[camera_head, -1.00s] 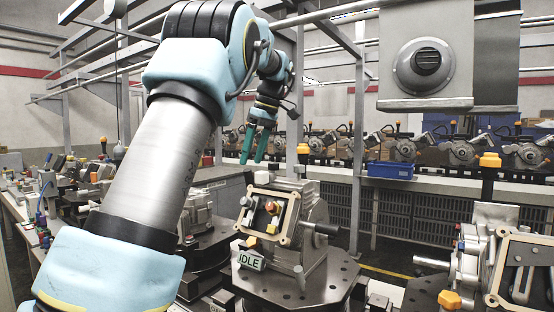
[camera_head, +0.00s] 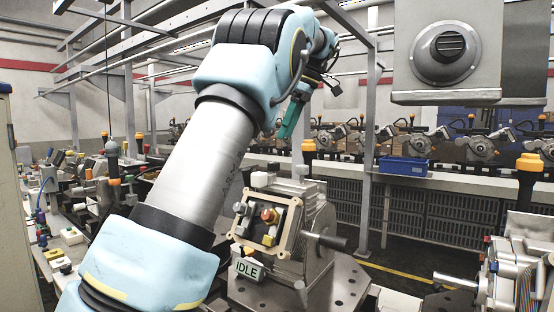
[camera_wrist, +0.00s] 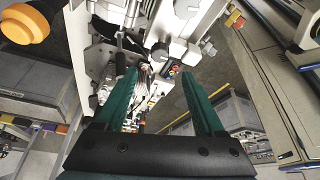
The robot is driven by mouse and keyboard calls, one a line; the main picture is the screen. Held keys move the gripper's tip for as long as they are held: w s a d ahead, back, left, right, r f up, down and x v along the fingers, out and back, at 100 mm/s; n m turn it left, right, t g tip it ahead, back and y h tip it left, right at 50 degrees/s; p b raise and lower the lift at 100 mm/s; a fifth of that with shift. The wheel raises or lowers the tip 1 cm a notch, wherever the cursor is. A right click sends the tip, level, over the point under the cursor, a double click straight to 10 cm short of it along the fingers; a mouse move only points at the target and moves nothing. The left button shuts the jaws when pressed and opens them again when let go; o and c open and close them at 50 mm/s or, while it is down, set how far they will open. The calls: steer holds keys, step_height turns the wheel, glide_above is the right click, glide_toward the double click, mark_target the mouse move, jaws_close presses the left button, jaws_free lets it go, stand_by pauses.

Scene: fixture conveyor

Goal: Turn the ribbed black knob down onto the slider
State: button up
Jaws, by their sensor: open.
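My gripper (camera_head: 291,118) hangs in the air above and behind the nearest fixture (camera_head: 318,225). In the wrist view its teal fingers (camera_wrist: 157,75) are apart with nothing held between them. The fixture has a tan framed face (camera_head: 289,216) with an orange-red knob (camera_head: 269,215) and a yellow block (camera_head: 268,240) inside. A dark cylindrical handle (camera_head: 333,242) sticks out to its right. I cannot make out for certain which part is the ribbed black knob, nor the slider. In the wrist view, machine parts and a grey round knob (camera_wrist: 207,48) lie beyond the fingertips.
Another fixture (camera_head: 510,270) stands at the right. A grey box (camera_head: 447,50) hangs at upper right. A blue bin (camera_head: 403,167) sits on the back bench. A cluttered bench is at left. An orange cap (camera_wrist: 25,22) shows in the wrist view.

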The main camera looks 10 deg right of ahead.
mark_target(274, 166)
steer(key=x, duration=0.9)
steer(key=shift+p, duration=0.35)
jaws_close()
